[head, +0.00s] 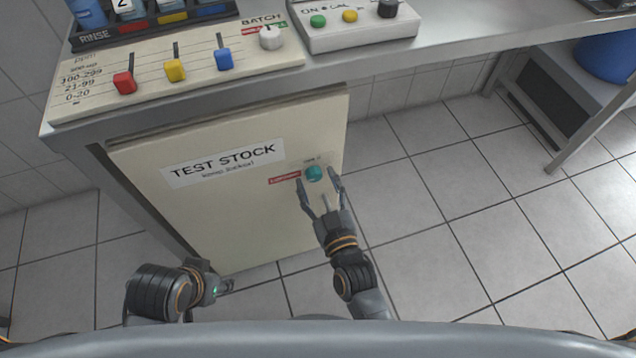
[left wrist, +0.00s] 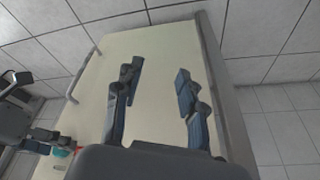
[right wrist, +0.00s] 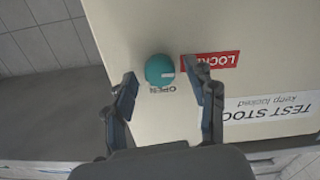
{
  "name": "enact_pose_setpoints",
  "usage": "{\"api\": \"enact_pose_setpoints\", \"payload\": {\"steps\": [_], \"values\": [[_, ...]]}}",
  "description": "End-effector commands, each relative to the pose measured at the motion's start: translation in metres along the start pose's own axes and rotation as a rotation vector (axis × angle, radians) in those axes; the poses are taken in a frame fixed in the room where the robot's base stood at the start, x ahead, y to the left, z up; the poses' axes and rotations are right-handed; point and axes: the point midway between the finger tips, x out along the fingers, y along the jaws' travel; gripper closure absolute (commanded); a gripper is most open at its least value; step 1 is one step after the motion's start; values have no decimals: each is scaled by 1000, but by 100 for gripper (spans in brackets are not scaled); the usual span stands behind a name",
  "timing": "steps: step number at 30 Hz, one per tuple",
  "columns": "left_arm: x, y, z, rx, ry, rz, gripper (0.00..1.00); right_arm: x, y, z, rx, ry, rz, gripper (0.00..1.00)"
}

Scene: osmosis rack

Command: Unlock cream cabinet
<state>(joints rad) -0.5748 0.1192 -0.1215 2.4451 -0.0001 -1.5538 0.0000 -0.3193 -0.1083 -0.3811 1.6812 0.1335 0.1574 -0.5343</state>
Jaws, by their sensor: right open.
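The cream cabinet (head: 225,215) stands under the counter with a "TEST STOCK keep locked" label, its door looking closed. A teal round knob (head: 313,173) sits near the door's upper right, beside a red "LOCKED" label (right wrist: 222,61) and the word "OPEN". In the right wrist view the knob (right wrist: 159,68) has a white mark facing the red label. My right gripper (head: 318,177) is open, its fingers on either side of the knob; no contact shows. My left gripper (head: 228,287) is low in front of the cabinet; the left wrist view shows it open and empty (left wrist: 156,76).
The counter above holds a cream panel (head: 190,75) with red, yellow and blue sliders. A white button box (head: 355,32) stands to its right. A pale bar handle (left wrist: 82,72) shows on the cabinet. The tiled floor (head: 450,200) right of the cabinet is clear.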

Motion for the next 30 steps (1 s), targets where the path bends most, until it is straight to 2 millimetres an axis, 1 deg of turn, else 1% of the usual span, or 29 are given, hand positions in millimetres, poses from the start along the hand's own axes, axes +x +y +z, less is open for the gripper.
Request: {"api": "enact_pose_setpoints", "payload": {"steps": [4,5,6,11,12,13,21,26,30], "values": [[0,0,0,0,0,0,60,0,0,0,0,0,0,44],[0,0,0,0,0,0,60,0,0,0,0,0,0,46],[0,0,0,0,0,0,60,0,0,0,0,0,0,54],[0,0,0,0,0,0,60,0,0,0,0,0,0,87],[0,0,0,0,0,0,60,0,0,0,0,0,0,95],[0,0,0,0,0,0,60,0,0,0,0,0,0,99],[0,0,-1,0,3,0,60,0,0,-1,23,0,0,99],[26,1,0,2,-16,3,60,0,0,-2,87,0,-1,99],[51,2,4,3,-31,5,60,0,0,-3,183,0,-1,99]]}}
